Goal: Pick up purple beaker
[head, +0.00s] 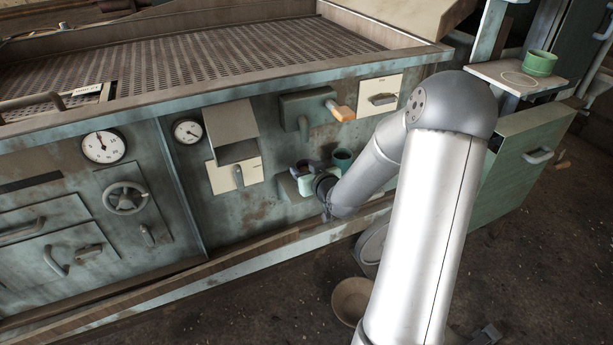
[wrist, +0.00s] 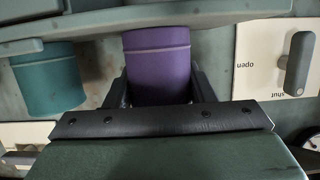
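The purple beaker (wrist: 158,62) is upright between the two fingers of my gripper (wrist: 158,90) in the wrist view, which is turned upside down. The fingers flank it closely on both sides; whether they press on it cannot be told. Its base meets the edge of a small shelf (wrist: 220,17). In the head view, my gripper (head: 318,180) is at the small shelf on the panel front, and a dark purple bit of the beaker (head: 303,164) shows there, mostly hidden.
A teal beaker (wrist: 48,78) stands on the same shelf beside the purple one; it also shows in the head view (head: 342,159). A white switch plate (wrist: 262,60) with a grey handle (wrist: 299,62) is nearby. A bowl (head: 351,298) is on the floor below.

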